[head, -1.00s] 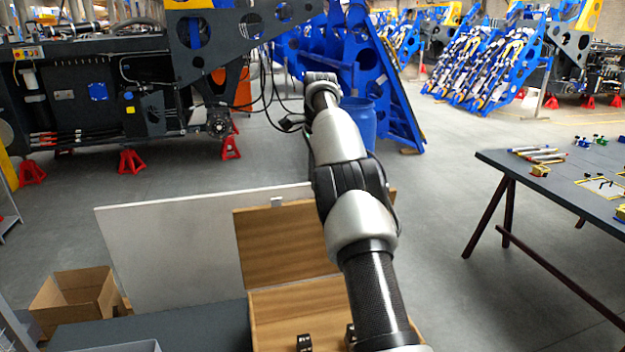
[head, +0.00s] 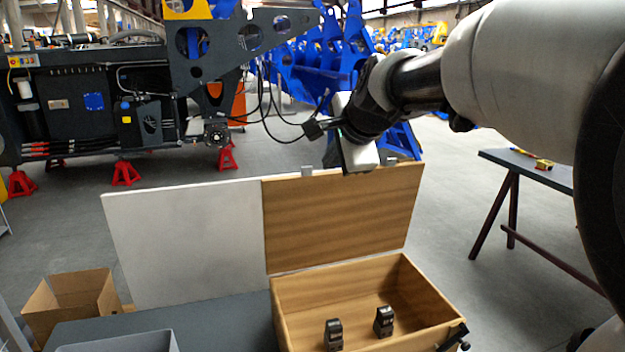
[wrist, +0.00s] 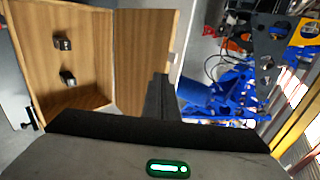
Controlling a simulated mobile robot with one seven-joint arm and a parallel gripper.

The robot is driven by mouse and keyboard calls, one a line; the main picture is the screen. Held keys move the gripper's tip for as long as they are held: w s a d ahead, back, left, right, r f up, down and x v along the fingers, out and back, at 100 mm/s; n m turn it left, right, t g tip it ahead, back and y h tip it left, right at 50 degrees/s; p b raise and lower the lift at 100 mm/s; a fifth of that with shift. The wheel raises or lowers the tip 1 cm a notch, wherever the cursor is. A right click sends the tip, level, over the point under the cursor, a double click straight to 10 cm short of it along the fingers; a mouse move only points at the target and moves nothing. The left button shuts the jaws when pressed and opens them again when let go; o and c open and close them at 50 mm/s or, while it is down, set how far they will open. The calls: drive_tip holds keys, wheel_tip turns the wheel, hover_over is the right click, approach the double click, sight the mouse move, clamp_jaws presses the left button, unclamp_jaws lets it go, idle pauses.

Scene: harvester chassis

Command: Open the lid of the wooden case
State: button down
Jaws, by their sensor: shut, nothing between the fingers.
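The wooden case (head: 370,270) sits on the bench with its lid (head: 345,220) standing up along the back edge, so the inside is exposed. Two small dark metal parts lie on its floor. In the wrist view the lid (wrist: 140,60) and the open case (wrist: 85,90) appear turned sideways. My gripper (head: 352,165) hangs at the lid's top edge in the head view. In the wrist view its dark fingers (wrist: 160,95) are together and empty, close to that edge; I cannot tell whether they touch it.
A white panel (head: 185,240) stands left of the lid. A cardboard box (head: 75,300) and a grey bin (head: 120,345) are at lower left. A table (head: 530,168) stands at right. Blue frames and machinery fill the background.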

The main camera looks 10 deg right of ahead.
approach(310, 171)
wheel_tip(310, 171, down, 4)
drive_tip(key=w, duration=0.2)
drive_tip(key=w+p, duration=0.1)
drive_tip(key=w, duration=0.1)
drive_tip(key=shift+a+r, duration=0.1)
drive_tip(key=shift+a, duration=0.3)
drive_tip(key=shift+r, duration=0.1)
